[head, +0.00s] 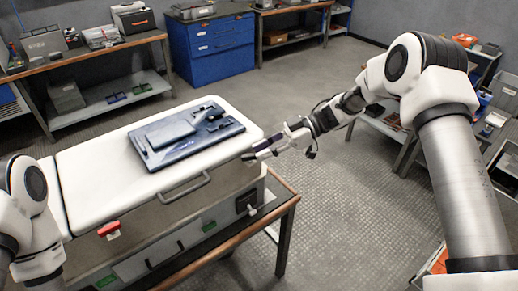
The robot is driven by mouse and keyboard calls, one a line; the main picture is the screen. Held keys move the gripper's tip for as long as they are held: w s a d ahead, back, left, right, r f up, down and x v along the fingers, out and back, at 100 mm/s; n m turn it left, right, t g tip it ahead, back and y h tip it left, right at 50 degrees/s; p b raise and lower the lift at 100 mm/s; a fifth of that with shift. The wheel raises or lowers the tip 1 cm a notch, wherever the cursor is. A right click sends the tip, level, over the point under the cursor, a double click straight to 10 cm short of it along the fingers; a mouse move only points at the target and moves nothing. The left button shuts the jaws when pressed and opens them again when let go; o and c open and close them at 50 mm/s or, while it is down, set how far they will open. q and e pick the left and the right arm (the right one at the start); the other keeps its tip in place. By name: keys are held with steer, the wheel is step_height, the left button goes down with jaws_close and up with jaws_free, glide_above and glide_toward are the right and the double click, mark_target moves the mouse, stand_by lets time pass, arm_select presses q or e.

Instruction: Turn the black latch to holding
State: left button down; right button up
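A black square fitting (247,201), likely the black latch, sits on the front face of the large white-topped case (84,187), near its right end. A small pale piece sticks out at its lower edge, and its exact position is too small to tell. My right gripper (252,151) is above and slightly right of this fitting, beside the case's right top corner. Its two fingers appear apart with nothing between them. My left gripper is out of view; only part of my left arm shows at the left edge.
A red latch (110,230) and a grey handle (186,189) are on the case's front. A dark blue panel (160,156) lies on its lid. The case stands on a wooden-edged table (282,211). The floor (340,210) to the right is clear.

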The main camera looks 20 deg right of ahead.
steer(key=shift+a+f, duration=0.35)
steer(key=shift+a, duration=0.25)
steer(key=c, duration=0.3)
jaws_close()
